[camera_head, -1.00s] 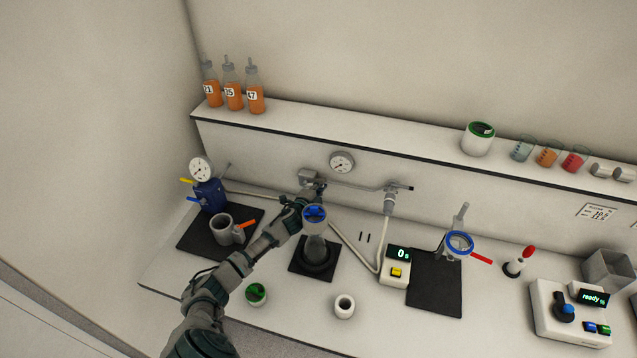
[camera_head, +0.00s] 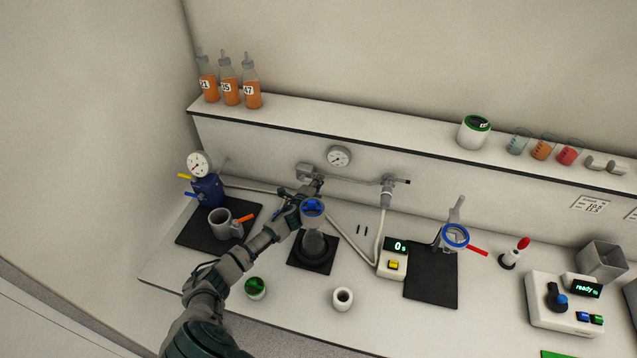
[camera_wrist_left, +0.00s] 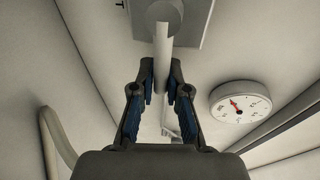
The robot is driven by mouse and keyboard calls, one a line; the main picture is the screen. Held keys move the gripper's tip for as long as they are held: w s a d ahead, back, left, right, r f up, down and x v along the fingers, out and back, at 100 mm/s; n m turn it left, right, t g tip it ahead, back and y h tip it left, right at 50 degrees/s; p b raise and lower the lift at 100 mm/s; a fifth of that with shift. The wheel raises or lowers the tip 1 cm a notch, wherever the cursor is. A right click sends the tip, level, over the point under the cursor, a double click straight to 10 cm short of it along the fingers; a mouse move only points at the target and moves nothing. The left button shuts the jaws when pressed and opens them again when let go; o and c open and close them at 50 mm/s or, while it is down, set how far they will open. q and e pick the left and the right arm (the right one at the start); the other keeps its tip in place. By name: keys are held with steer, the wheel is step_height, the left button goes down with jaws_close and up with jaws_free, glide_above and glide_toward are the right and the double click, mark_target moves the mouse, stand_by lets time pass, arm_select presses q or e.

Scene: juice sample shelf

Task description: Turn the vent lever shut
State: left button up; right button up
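A grey box (camera_head: 303,170) on the back wall carries a round hub. In the left wrist view, a pale straight bar (camera_wrist_left: 161,48) runs down from this hub (camera_wrist_left: 162,12); it looks like the vent lever, but no label shows. My left gripper (camera_head: 309,189) is up at this wall fitting, behind the blue-ringed column. In the left wrist view, the fingertips of my left gripper (camera_wrist_left: 163,80) stand close on either side of the bar. Whether they press on it cannot be made out. My right gripper is not in view.
A blue-ringed column (camera_head: 313,240) stands close beside my left forearm. A wall gauge (camera_head: 339,156) is right of the box, and a pipe and hose run nearby. A grey cup (camera_head: 219,222) and a green-filled cup (camera_head: 255,288) stand left of the column.

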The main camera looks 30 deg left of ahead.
arm_select(q)
steer(key=o, duration=0.4)
steer(key=shift+s+f, duration=0.1)
steer(key=shift+f, duration=0.2)
steer(key=shift+c, duration=0.2)
steer(key=shift+a, duration=0.1)
steer(key=v, duration=0.7)
steer(key=shift+s, duration=0.15)
